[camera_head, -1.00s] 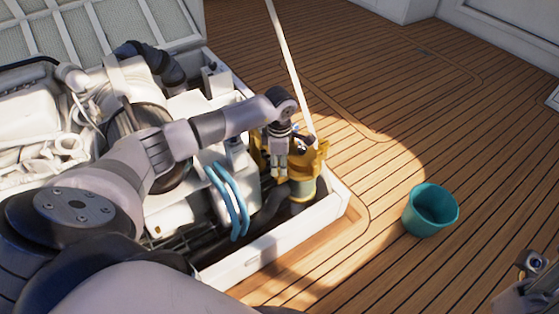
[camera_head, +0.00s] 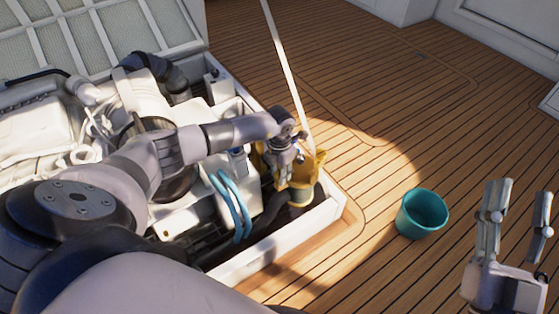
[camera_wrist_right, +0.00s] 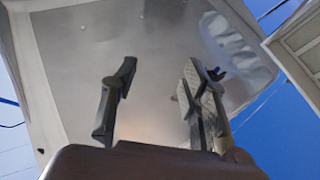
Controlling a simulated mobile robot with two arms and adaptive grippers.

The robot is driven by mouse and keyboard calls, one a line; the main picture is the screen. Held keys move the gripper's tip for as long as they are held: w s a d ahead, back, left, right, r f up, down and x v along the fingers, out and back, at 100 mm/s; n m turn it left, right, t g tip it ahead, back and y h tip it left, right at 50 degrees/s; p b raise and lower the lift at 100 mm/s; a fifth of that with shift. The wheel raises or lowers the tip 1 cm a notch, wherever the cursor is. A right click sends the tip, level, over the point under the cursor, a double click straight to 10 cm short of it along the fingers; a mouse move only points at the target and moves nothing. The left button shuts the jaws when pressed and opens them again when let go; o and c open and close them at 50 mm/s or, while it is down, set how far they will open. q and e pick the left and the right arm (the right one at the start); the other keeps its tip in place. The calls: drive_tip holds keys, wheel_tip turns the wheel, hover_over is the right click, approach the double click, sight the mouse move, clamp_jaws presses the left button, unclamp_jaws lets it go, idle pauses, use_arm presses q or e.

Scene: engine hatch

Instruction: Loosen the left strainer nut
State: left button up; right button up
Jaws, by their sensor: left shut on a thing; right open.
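The strainer (camera_head: 308,172), with a yellow-gold top, stands in the front right corner of the open engine hatch. My left gripper (camera_head: 283,180) is at the left side of the strainer top, pointing down. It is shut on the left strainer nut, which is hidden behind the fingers. My right gripper (camera_head: 516,205) is raised at the lower right of the head view, open and empty, away from the strainer. Its spread fingers (camera_wrist_right: 160,95) also show in the right wrist view, with nothing between them.
A teal bucket (camera_head: 422,214) stands on the wooden deck right of the hatch. Blue hoses (camera_head: 230,205) run beside the engine (camera_head: 205,115), left of the strainer. A thin white pole (camera_head: 284,65) rises behind the strainer. The deck around the bucket is clear.

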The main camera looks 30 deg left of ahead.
use_arm(q)
drive_tip(key=shift+r+n+p, duration=0.15)
drive_tip(key=shift+n+p, duration=0.65)
drive_tip(key=shift+n, duration=0.4)
drive_tip(key=shift+n+p, duration=0.7)
drive_tip(key=shift+n, duration=0.4)
use_arm(e)
wheel_tip(320, 180, down, 16)
drive_tip(key=d+g+h, duration=0.2)
drive_tip(key=g+h, duration=0.1)
drive_tip(key=g, duration=0.6)
drive_tip(key=shift+r+g, duration=0.25)
drive_tip(key=shift+g, duration=0.15)
drive_tip(key=shift+w+d, duration=0.1)
use_arm(q)
drive_tip(key=o, duration=1.2)
wheel_tip(320, 180, up, 12)
drive_tip(key=shift+f, duration=0.15)
drive_tip(key=shift+c, duration=0.2)
